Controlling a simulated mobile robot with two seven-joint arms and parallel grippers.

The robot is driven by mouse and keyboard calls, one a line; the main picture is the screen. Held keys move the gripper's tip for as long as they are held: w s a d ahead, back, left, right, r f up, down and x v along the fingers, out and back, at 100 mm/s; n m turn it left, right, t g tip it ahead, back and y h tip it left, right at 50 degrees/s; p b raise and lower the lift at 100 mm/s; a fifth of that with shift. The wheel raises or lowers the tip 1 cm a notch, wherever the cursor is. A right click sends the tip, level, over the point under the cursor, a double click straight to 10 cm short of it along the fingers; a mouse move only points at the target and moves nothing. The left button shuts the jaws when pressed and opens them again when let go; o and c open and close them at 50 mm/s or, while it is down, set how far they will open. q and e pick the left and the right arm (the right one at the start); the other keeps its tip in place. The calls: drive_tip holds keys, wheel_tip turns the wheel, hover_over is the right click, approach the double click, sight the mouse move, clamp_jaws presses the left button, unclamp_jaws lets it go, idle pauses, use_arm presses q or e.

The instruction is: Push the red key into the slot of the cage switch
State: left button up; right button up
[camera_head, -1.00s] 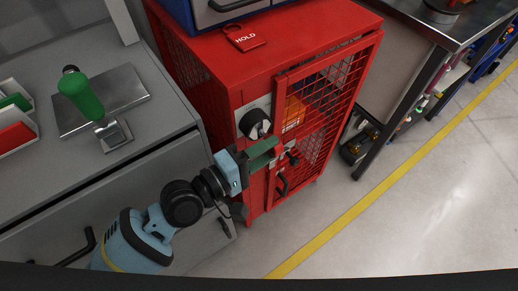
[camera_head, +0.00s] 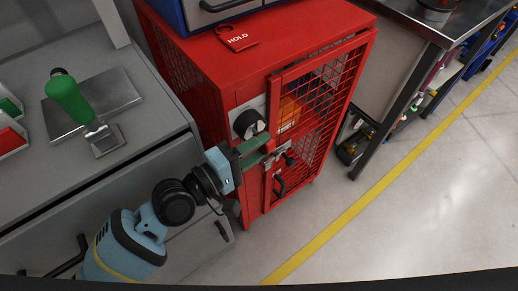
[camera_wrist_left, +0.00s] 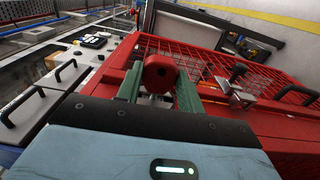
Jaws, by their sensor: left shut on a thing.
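My left gripper (camera_head: 256,150) has green fingers and is at the front of the red cage, just below the black round knob on a light plate (camera_head: 249,124). The key is hidden in the head view. A grey part shows below the key head in the wrist view. I take the knob and plate for the cage switch; its slot cannot be made out, nor whether the key touches it. My right gripper is not in view.
The red mesh cage (camera_head: 212,62) has a door with a grey latch (camera_head: 276,157) and black handle close beside my fingers. A red HOLD tag (camera_head: 238,39) lies on top. A grey counter (camera_head: 120,165) with a green-handled tool (camera_head: 72,100) is left. Open floor lies right.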

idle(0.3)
use_arm(q)
drive_tip(key=o, duration=0.9)
drive_tip(key=shift+o, duration=1.2)
